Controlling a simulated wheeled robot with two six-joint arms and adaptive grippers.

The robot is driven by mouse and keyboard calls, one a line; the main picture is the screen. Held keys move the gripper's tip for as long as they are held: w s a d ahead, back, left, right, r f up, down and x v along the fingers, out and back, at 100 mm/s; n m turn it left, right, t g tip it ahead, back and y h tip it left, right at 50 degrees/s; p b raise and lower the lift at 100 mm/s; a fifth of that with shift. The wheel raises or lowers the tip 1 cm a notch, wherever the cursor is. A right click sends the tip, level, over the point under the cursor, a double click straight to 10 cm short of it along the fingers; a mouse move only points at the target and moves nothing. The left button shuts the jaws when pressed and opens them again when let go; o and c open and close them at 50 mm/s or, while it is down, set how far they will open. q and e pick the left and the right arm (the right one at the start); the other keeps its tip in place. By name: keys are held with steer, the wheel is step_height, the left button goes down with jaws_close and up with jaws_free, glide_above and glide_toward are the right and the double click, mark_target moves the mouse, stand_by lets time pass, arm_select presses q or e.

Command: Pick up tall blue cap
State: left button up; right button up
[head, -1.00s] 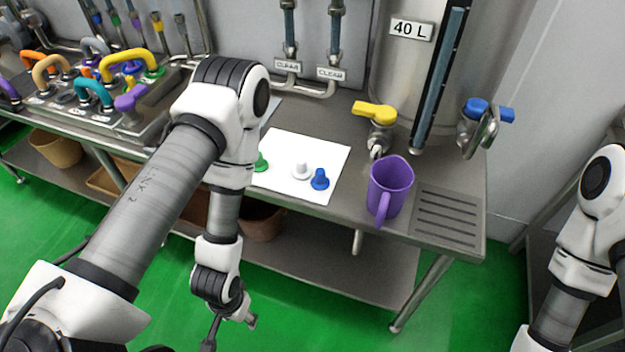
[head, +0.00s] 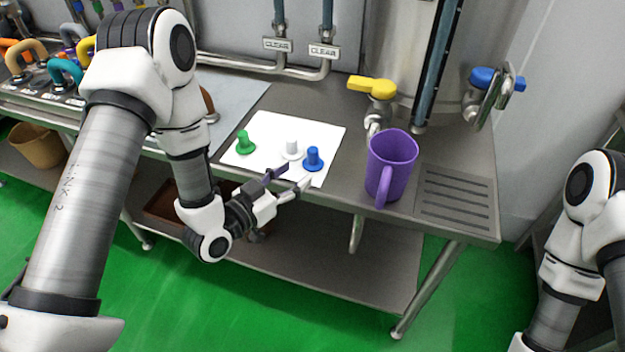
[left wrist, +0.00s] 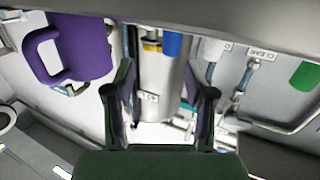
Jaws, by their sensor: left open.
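The tall blue cap (head: 313,159) stands upright on a white sheet (head: 268,128), near its front right corner. It also shows in the left wrist view (left wrist: 172,45), where the picture is upside down. A white cap (head: 291,149) stands just left of it, and a green cap (head: 245,143) stands farther left. My left gripper (head: 297,176) is open and empty at the front edge of the sheet, just in front of the blue cap. In the left wrist view its fingers (left wrist: 162,95) frame the direction of the blue cap, apart from it. My right gripper is out of view.
A purple mug (head: 392,165) stands close to the right of the sheet, below the yellow-handled tap (head: 372,87) on the tank. A slotted drain plate (head: 455,195) lies farther right. The counter between sheet and pipes is clear.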

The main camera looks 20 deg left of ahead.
mark_target(309, 154)
arm_select(q)
steer(key=shift+w+a+r+t+b, duration=0.15)
steer(key=shift+w+t+b, duration=0.25)
steer(key=shift+w, duration=0.4)
steer(key=x, duration=0.2)
steer(key=p+x, duration=0.1)
steer(key=x, duration=0.2)
steer(key=p+x, duration=0.1)
steer(key=x, duration=0.1)
steer(key=shift+w+a, duration=0.2)
steer(key=shift+w, duration=0.1)
jaws_close()
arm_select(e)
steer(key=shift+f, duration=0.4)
